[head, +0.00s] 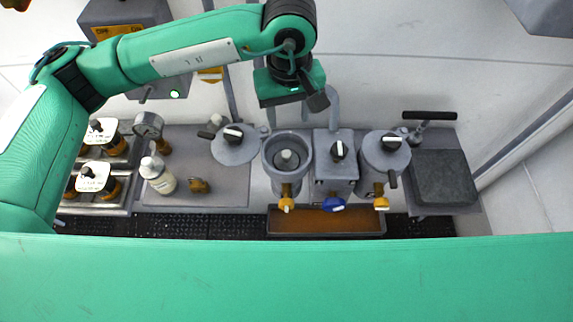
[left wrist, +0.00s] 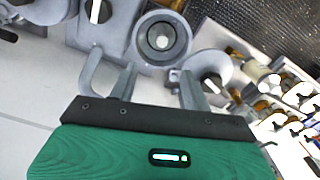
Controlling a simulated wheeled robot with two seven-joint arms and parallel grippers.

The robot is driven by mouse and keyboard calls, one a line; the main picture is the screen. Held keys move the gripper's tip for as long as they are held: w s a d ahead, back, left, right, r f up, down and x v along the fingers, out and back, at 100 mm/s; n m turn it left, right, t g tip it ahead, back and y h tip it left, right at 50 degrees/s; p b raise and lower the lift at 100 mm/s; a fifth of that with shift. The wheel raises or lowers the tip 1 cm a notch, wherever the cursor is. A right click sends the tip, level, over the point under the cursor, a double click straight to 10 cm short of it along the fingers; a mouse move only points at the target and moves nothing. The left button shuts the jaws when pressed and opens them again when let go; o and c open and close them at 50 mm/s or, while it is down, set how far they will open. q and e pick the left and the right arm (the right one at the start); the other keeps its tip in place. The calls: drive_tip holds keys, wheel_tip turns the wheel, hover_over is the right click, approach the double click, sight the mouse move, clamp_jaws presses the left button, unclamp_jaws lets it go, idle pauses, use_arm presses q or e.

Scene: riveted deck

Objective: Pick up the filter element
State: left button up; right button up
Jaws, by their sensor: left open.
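The filter element (head: 287,157) appears as a pale-topped piece standing inside an open round grey housing (head: 267,158), in the middle of the bench. Only its top shows; the housing wall hides the rest. In the left wrist view the element (left wrist: 160,38) sits inside the housing near the top centre. My left gripper (head: 300,108) is above and behind the open housing, pointing down. In the left wrist view its two fingers (left wrist: 158,88) are spread with nothing between them, apart from the element. My right gripper is not in view.
A lidded housing (head: 385,155) and a boxy valve unit (head: 337,165) stand right of the open housing. A white bottle (head: 158,175) and gauge (head: 149,125) are farther left. A brown tray (head: 325,222) is in front.

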use_arm(q)
drive_tip(key=p, duration=0.3)
hover_over(287, 153)
wheel_tip(287, 153, down, 8)
drive_tip(key=shift+s+d+f, duration=0.1)
drive_tip(key=shift+s+d, duration=0.05)
drive_tip(key=f+p, duration=0.3)
drive_tip(key=f, duration=0.1)
drive_tip(key=shift+a, duration=0.25)
drive_tip(key=shift+d+f, duration=0.1)
drive_tip(key=shift+f, duration=0.45)
clamp_jaws()
